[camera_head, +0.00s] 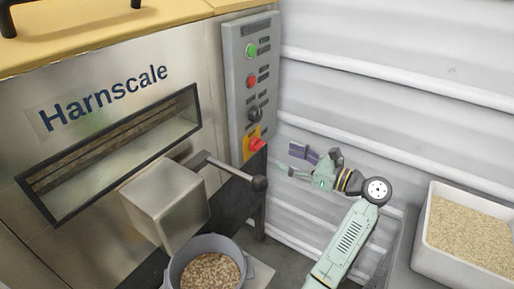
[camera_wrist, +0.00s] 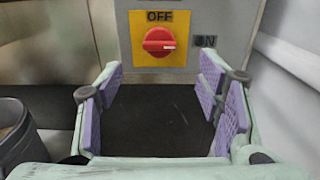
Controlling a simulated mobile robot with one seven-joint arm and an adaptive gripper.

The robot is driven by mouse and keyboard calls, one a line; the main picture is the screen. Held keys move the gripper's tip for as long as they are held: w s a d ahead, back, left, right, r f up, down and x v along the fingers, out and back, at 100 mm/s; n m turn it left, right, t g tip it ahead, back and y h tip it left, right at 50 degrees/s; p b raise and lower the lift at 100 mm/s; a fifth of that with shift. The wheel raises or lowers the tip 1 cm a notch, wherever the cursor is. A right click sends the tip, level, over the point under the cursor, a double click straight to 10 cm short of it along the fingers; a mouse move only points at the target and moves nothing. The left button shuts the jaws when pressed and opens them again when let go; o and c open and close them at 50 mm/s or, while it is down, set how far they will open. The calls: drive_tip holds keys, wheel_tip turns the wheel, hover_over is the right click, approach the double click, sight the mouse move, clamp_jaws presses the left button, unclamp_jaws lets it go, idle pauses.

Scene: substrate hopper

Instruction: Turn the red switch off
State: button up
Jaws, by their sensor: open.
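The red switch (camera_head: 257,145) is a round rotary knob on a yellow plate at the bottom of the grey control panel. In the wrist view, the red switch (camera_wrist: 159,41) shows ahead, with "OFF" above it and "ON" to its right. Its pale mark points right, toward "ON". My gripper (camera_head: 292,161) is in front of the panel, to the right of and a little below the switch in the head view. In the wrist view my gripper (camera_wrist: 160,100) is open, its purple pads wide apart and empty. The switch appears beyond the fingertips, not touched.
The panel (camera_head: 236,90) also has a green button (camera_head: 251,50), a red button (camera_head: 252,81) and a black knob (camera_head: 255,114). A lever with a black ball (camera_head: 260,183) sticks out below. A grey bucket (camera_head: 240,262) and a white bin (camera_head: 427,243) hold grains.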

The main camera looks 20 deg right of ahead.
sight(262, 147)
drive_tip(key=p+x, duration=0.1)
drive_tip(key=x, duration=0.8)
drive_tip(key=shift+w+a, duration=0.15)
drive_tip(key=shift+a, duration=0.05)
drive_tip(key=c, duration=1.2)
drive_tip(key=shift+o, duration=0.2)
